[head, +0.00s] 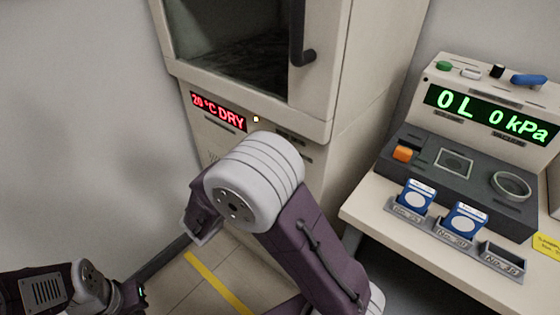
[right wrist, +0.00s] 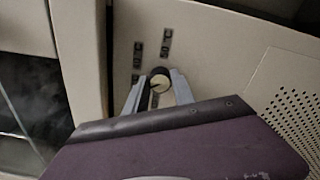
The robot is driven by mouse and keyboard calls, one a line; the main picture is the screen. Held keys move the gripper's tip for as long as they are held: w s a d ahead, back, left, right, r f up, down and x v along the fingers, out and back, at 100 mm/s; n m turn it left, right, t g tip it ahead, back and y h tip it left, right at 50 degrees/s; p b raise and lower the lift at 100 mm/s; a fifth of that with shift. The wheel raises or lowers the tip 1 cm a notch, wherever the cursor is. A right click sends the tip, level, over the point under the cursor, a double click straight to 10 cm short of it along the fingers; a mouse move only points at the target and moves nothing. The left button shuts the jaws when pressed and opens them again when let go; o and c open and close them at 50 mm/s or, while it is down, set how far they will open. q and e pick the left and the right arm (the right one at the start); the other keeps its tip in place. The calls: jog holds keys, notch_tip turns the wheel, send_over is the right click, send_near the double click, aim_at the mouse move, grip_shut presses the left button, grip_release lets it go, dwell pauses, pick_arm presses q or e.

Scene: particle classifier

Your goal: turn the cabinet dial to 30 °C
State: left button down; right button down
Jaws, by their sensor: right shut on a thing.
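The cabinet (head: 345,75) stands at the back centre, and its red display (head: 218,111) reads "20 °C DRY". The cabinet dial (right wrist: 161,85), a small round knob with a pale face and a dark line, shows in the right wrist view. My right gripper (right wrist: 158,88) is shut on the dial, with a grey finger on either side of it. In the head view my right arm hides the dial and the right fingers. My left gripper (head: 137,296) is low at the left, far from the cabinet; its fingers are too small and dark to read.
Small dark labels (right wrist: 152,48) surround the dial. The cabinet has a dark window and handle (head: 301,50). At the right, a bench (head: 375,213) holds a console with a green display (head: 490,113) and blue-white boxes (head: 417,197) in a rack. A yellow floor line (head: 215,281) runs below.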

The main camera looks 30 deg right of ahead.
dwell(0.3)
jog(key=c, duration=1.1)
grip_release()
jog(key=shift+o, duration=0.2)
jog(key=p+v, duration=0.1)
jog(key=v, duration=0.8)
jog(key=shift+p, duration=0.3)
